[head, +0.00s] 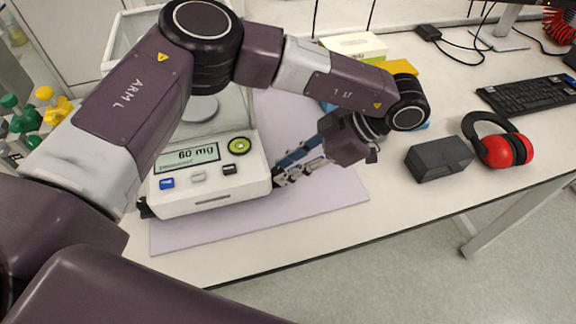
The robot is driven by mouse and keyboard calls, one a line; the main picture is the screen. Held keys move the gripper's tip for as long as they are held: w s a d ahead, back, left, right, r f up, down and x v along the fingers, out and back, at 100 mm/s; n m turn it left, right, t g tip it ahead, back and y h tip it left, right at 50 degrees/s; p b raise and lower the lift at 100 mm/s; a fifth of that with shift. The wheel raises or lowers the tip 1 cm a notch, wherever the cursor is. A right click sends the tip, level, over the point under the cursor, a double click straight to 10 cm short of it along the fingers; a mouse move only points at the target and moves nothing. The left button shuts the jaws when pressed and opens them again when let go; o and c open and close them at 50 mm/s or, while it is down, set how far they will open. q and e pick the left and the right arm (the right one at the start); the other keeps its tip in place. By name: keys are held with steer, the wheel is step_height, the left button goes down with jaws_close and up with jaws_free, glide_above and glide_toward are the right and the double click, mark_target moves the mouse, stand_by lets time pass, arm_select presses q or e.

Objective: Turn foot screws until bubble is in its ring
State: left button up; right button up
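The white balance (212,202) stands on a pale lilac mat, and its display (188,157) reads about 60 mg. The round green bubble level (240,146) is at the right of its front panel; the bubble's exact place against its ring is too small to tell. A dark foot screw (145,208) shows at the front left corner. My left gripper (281,177) is at the front right corner, its fingertips close to or touching the foot area there. The foot screw there is hidden by the fingers, and I cannot tell whether they grip it. My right gripper is not in view.
The mat (310,212) is bare in front and to the right. A dark grey box (438,158), red ear defenders (505,150) and a keyboard (528,95) are on the right. Bottles with green and yellow caps (50,105) stand left. My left arm covers much of the balance.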

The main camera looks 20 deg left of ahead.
arm_select(q)
steer(key=o, duration=0.4)
steer(key=v, duration=1.2)
